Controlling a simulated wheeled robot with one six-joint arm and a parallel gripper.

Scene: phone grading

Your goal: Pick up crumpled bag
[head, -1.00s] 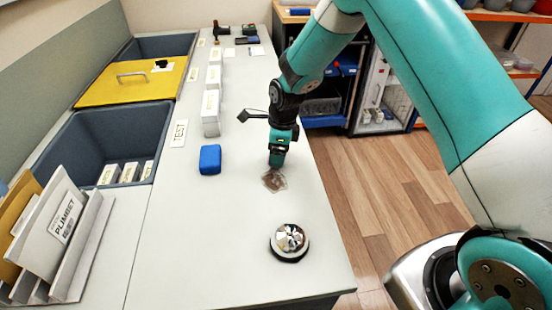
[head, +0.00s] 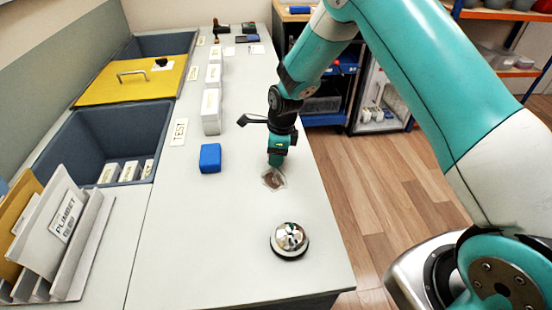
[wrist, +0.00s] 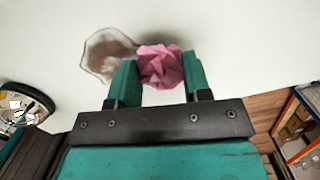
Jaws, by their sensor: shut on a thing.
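In the wrist view, a pink crumpled bag (wrist: 160,66) sits between the two green fingers of my gripper (wrist: 160,74), which is shut on it. In the head view my gripper (head: 276,159) points down over the right part of the grey counter (head: 235,225), and the pink bag is hidden there. I cannot tell whether the pink bag touches the counter. A clear bag with brownish contents (wrist: 108,52) lies flat just left of the fingers. It also shows in the head view (head: 274,179), right below my gripper.
A silver bell (head: 289,240) stands nearer the front. A blue block (head: 210,158) lies left of my gripper. White boxes (head: 211,110) and a TEST label (head: 179,132) line the middle. Grey bins (head: 100,140), one with a yellow lid (head: 135,88), are at left.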

